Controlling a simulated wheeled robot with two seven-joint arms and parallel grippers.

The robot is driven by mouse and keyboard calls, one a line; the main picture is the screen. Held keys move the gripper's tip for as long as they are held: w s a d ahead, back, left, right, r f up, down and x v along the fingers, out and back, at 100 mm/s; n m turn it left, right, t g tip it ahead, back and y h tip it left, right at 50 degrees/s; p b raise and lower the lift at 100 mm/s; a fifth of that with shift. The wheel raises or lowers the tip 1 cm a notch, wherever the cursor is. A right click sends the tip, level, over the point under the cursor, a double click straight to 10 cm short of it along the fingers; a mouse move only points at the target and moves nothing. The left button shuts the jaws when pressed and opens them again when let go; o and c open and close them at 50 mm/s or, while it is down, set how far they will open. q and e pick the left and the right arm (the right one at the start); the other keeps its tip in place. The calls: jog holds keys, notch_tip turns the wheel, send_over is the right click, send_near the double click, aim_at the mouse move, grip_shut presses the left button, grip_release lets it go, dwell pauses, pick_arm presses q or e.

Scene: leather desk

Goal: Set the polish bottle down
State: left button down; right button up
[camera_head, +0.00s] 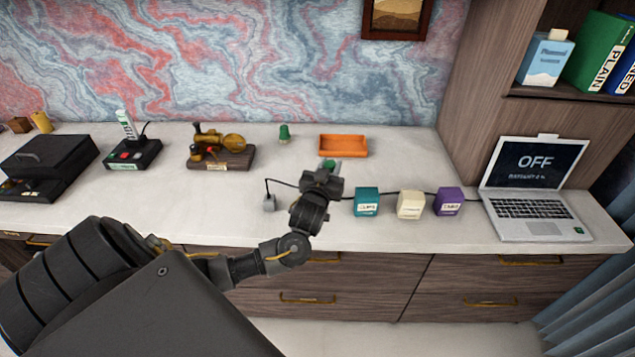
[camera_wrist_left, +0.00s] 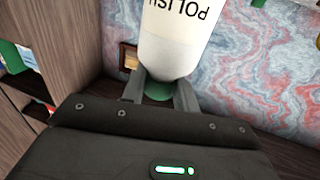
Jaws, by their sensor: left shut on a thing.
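The polish bottle (camera_wrist_left: 180,40) is white with a green cap (camera_wrist_left: 158,91). In the left wrist view its printed word appears upside down, as do the shelf and wall behind it. My left gripper (camera_wrist_left: 160,95) is shut on the bottle at its green cap. In the head view my left gripper (camera_head: 328,168) is over the desk (camera_head: 390,165), in front of the orange tray (camera_head: 343,146). Only a bit of green shows at its tips there; the white body is hidden. I cannot tell whether the bottle touches the desk. My right gripper is not in view.
Teal (camera_head: 367,201), cream (camera_head: 410,204) and purple (camera_head: 448,201) blocks stand right of the gripper, with a laptop (camera_head: 530,190) beyond. A small green object (camera_head: 284,133) and a brass model (camera_head: 220,147) stand to the left. Desk right of the tray is clear.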

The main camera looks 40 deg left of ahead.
pick_arm(q)
jog(key=a+f+p, duration=0.1)
jog(key=a+f, duration=0.3)
jog(key=f, duration=0.4)
jog(key=shift+a+f, duration=0.25)
jog(key=shift+f, duration=0.15)
jog(key=shift+w, duration=0.1)
jog(key=shift+f, duration=0.2)
jog(key=c, duration=1.1)
grip_release()
jog(key=shift+r, duration=0.1)
